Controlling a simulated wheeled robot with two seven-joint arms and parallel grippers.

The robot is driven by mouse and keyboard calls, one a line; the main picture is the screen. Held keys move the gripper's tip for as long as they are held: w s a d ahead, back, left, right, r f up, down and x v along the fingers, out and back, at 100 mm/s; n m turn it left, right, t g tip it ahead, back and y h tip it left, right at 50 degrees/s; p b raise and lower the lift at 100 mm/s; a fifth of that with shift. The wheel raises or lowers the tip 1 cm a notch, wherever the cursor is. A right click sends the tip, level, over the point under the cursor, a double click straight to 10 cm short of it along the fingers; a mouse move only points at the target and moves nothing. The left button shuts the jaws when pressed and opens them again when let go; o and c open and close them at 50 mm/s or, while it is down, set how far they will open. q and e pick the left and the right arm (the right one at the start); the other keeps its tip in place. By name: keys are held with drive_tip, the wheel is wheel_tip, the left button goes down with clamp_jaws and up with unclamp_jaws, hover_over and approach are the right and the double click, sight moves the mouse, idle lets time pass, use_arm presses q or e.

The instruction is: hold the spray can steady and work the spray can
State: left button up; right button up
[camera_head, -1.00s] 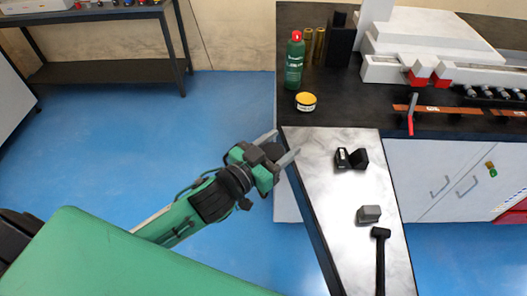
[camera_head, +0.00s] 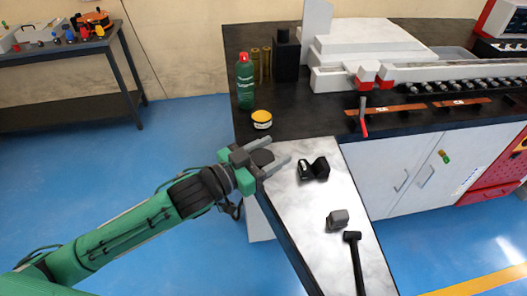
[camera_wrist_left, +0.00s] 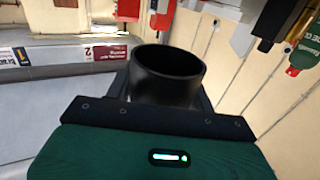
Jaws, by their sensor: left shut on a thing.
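The spray can (camera_head: 245,84) is green with a red top and stands upright on the dark bench near its left edge. It also shows tilted at the right edge of the left wrist view (camera_wrist_left: 305,52). My left gripper (camera_head: 280,152) is below and to the right of the can in the head view, apart from it, over the pale bench top's left edge. It is shut on a black round thing (camera_head: 262,158), which looks like a hollow cylinder (camera_wrist_left: 168,75) in the left wrist view. The fingertips do not show there. My right gripper is not in view.
A yellow tin (camera_head: 262,120) stands in front of the can, with brass cylinders (camera_head: 260,64) and a black block (camera_head: 286,58) behind. A black part (camera_head: 313,169), a grey block (camera_head: 338,219) and a hammer (camera_head: 354,255) lie on the pale top (camera_head: 305,210). Open blue floor lies left.

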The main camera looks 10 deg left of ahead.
use_arm(q)
drive_tip(key=w+d+f+m+g+h, duration=0.3)
drive_tip(key=w+f+g, duration=0.1)
drive_tip(key=shift+d+f+m+g, duration=0.15)
drive_tip(key=shift+f+m+g, duration=0.15)
drive_tip(key=shift+s+m+g+h, duration=0.1)
drive_tip(key=shift+m+g+h, duration=0.2)
drive_tip(key=shift+s+a+m+g+h, duration=0.25)
drive_tip(key=shift+a+m+g, duration=0.35)
drive_tip(key=shift+g, duration=0.45)
drive_tip(key=shift+s+a+m+g+h, duration=0.1)
drive_tip(key=shift+a+m+g+h, duration=0.3)
drive_tip(key=shift+m+g, duration=0.55)
drive_tip(key=shift+s+a+m+g+h, duration=0.2)
drive_tip(key=shift+a+m+g, duration=0.35)
drive_tip(key=shift+g, duration=0.65)
drive_tip(key=shift+f, duration=0.1)
